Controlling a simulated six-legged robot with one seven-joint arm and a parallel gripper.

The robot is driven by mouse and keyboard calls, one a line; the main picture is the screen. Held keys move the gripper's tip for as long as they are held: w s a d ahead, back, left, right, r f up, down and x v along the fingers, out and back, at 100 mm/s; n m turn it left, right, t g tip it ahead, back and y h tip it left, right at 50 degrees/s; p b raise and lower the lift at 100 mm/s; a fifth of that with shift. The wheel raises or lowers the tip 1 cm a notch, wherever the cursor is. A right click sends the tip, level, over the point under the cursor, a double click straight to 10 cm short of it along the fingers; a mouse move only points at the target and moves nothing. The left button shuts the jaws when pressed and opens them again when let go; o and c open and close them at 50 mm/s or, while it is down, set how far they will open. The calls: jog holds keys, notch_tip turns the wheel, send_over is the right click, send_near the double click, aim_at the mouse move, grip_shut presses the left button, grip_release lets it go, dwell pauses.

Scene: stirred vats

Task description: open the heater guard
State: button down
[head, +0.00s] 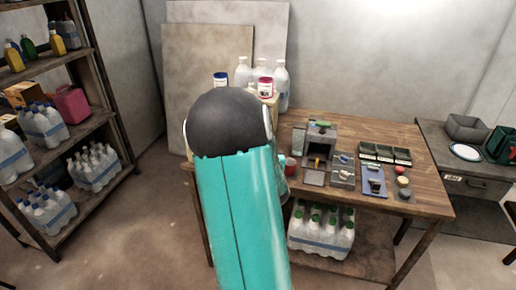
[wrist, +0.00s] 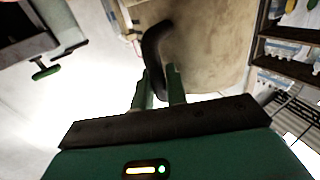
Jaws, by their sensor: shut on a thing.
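My gripper (wrist: 161,88) shows in the wrist view, its two green fingers shut on a black hooked tool (wrist: 154,45). The tool curves away beyond the fingertips and touches nothing that I can make out. In the head view my own arm hides the gripper and the tool. A grey box-shaped unit (head: 322,133) with a green handle (head: 322,124) on top stands on the table. Its dark front opening shows a small yellow part (head: 317,160), and a flat grey plate (head: 313,178) lies in front. I cannot tell which part is the heater guard.
The wooden table (head: 400,136) also carries small grey blocks, black trays (head: 385,153), a blue board (head: 374,181) and several small round pieces. Large bottles (head: 280,83) stand behind. A bottle pack (head: 322,230) sits on the lower shelf. A loaded rack (head: 100,118) stands left.

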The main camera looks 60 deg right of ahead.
dwell(0.3)
jog(key=c, duration=1.5)
grip_release()
jog(key=shift+s+a, duration=0.1)
